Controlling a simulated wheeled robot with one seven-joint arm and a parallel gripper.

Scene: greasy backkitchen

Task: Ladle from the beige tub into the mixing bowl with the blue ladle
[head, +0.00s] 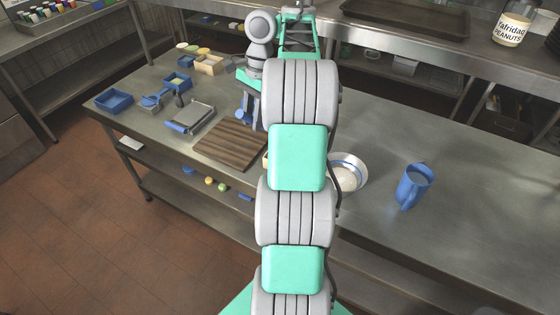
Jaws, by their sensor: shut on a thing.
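My gripper (250,88) is over the steel table, above the far edge of the wooden board, partly hidden by my arm. It is shut on the blue ladle (243,117), whose lower part shows just left of my arm; its bowl and contents are unclear. A beige tub (209,66) stands at the back left of the table, left of the gripper and apart from it. The mixing bowl (358,181), pale with a blue band, stands just right of my arm, which hides its left side. Something pale shows inside it.
A brown wooden board (230,147) lies left of my arm. A grey tray-like item (191,118) and blue containers (114,101) are farther left. A blue pitcher (413,187) stands right of the bowl. The table's right part is clear.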

